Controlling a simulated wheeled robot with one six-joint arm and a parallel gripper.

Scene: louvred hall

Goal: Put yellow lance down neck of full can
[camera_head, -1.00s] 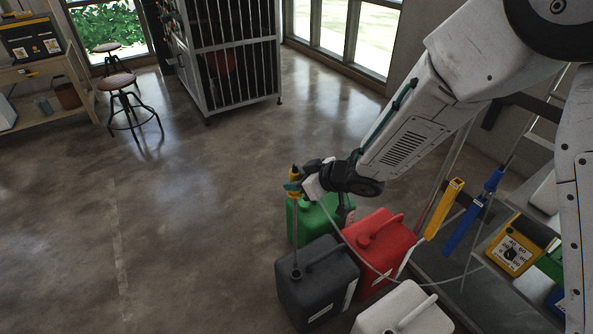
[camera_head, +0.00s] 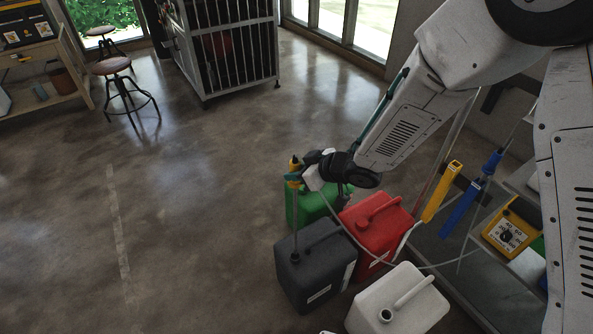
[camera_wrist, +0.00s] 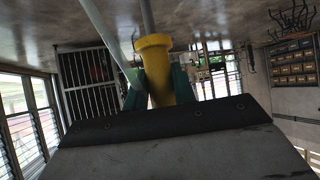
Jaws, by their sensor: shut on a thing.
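My gripper (camera_head: 295,180) is shut on the yellow lance (camera_head: 295,166), with its teal fingers either side of the yellow body. The lance also shows in the wrist view (camera_wrist: 156,72), between the fingers. Its thin rod hangs upright to the neck of the dark grey can (camera_head: 316,268). The rod's lower end meets the neck in the picture; I cannot tell how deep it is inside. A green can (camera_head: 303,208), a red can (camera_head: 378,226) and a white can (camera_head: 405,303) stand close by. I cannot tell which can is full.
A pale hose runs from the lance across the cans to the right. Yellow (camera_head: 440,192) and blue (camera_head: 465,215) holders and a yellow box (camera_head: 512,228) are at a metal stand on the right. A stool (camera_head: 112,67) and a barred cage (camera_head: 235,45) stand behind. The left floor is clear.

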